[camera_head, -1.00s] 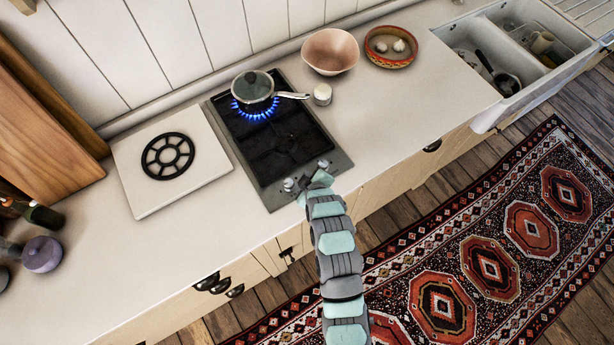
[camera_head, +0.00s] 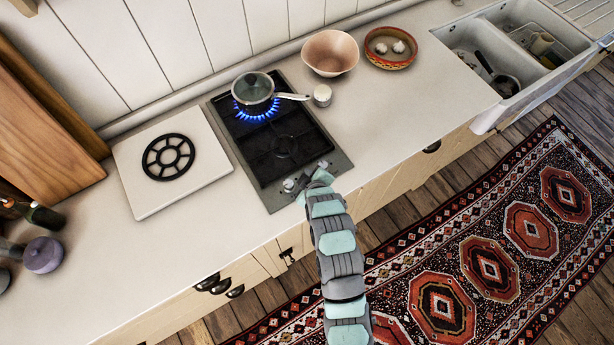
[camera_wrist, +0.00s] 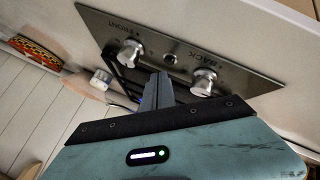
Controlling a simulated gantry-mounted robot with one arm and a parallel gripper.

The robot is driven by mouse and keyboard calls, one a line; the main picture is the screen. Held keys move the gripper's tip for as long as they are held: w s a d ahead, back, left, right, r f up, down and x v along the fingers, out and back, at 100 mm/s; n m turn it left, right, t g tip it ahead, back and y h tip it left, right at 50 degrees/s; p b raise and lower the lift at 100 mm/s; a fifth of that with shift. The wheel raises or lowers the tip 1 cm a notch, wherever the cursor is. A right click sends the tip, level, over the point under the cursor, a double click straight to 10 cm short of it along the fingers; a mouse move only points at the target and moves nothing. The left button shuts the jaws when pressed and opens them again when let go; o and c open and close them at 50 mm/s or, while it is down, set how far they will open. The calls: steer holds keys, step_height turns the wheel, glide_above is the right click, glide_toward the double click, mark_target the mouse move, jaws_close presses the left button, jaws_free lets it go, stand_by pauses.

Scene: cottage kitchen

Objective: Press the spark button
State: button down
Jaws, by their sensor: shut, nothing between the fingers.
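The spark button (camera_wrist: 170,58) is a small round dark-centred spot between two silver knobs on the hob's front panel. The front knob (camera_wrist: 130,53) and back knob (camera_wrist: 204,82) flank it in the wrist view. My gripper (camera_wrist: 161,76) is shut and empty, its fingertips pointing at the panel just beside the button. I cannot tell whether they touch it. In the head view my gripper (camera_head: 305,178) is at the hob's front edge between the knobs and hides the button. The hob (camera_head: 282,148) has its rear burner lit with blue flames.
A lidded pan (camera_head: 254,89) sits over the lit burner, its handle pointing right. A small white jar (camera_head: 322,95), a pink bowl (camera_head: 331,52) and a patterned dish (camera_head: 391,62) stand right of it. A white board (camera_head: 204,180) with a black trivet (camera_head: 168,157) lies left.

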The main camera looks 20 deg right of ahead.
step_height(320, 180, up, 5)
steer(key=shift+r+p, duration=0.15)
steer(key=shift+p, duration=0.75)
